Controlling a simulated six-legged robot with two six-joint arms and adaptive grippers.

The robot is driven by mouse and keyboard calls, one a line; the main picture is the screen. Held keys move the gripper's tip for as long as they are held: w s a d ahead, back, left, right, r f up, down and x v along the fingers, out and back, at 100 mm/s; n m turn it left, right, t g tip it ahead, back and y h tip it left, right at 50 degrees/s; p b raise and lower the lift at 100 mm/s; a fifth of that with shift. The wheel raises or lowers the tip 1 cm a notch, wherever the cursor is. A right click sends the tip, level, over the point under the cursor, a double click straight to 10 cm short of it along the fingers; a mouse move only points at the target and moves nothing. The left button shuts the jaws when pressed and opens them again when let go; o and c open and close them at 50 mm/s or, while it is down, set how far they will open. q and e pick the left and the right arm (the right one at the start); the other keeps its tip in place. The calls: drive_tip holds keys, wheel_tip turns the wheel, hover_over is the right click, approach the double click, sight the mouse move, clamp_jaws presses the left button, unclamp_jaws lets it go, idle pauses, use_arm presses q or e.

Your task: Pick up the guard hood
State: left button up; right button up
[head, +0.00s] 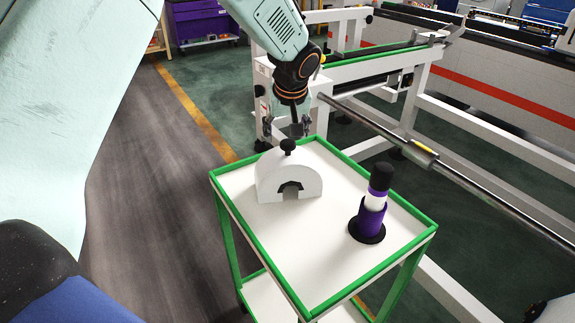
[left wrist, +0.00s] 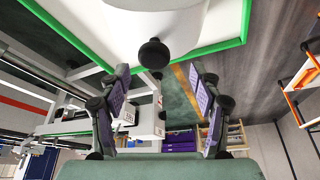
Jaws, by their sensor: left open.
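The guard hood (head: 270,181) is a white arched block with a dark opening in its front and a black knob (head: 288,145) on top. It stands upright on the cart top. My left gripper (head: 286,129) is open and empty, just above and behind the knob in the head view. In the left wrist view my left gripper (left wrist: 158,76) has its two fingers spread. The knob (left wrist: 154,54) shows between and just beyond the fingertips, with no visible contact. The white hood body (left wrist: 155,18) is cut off at the top edge. My right gripper is not in view.
The white cart has a raised green rim (head: 385,265). A purple, white and black cylinder (head: 371,205) stands upright at its right side. A long metal bar (head: 400,140) on a white rack frame runs close behind the cart. The cart's front middle is clear.

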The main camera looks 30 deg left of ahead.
sight(289, 142)
use_arm(q)
drive_tip(key=x, duration=0.2)
drive_tip(key=shift+w+d+f, duration=0.1)
drive_tip(key=shift+d+f, duration=0.05)
drive_tip(key=shift+f, duration=0.15)
drive_tip(key=shift+w+d+f, duration=0.25)
drive_tip(key=shift+d+f, duration=0.05)
drive_tip(key=shift+s+a, duration=0.1)
drive_tip(key=shift+a, duration=0.3)
drive_tip(key=shift+c, duration=1.4)
drive_tip(key=shift+d, duration=0.35)
drive_tip(key=c, duration=0.4)
drive_tip(key=shift+a, duration=0.25)
drive_tip(key=c, duration=0.7)
drive_tip(key=shift+d, duration=0.1)
clamp_jaws()
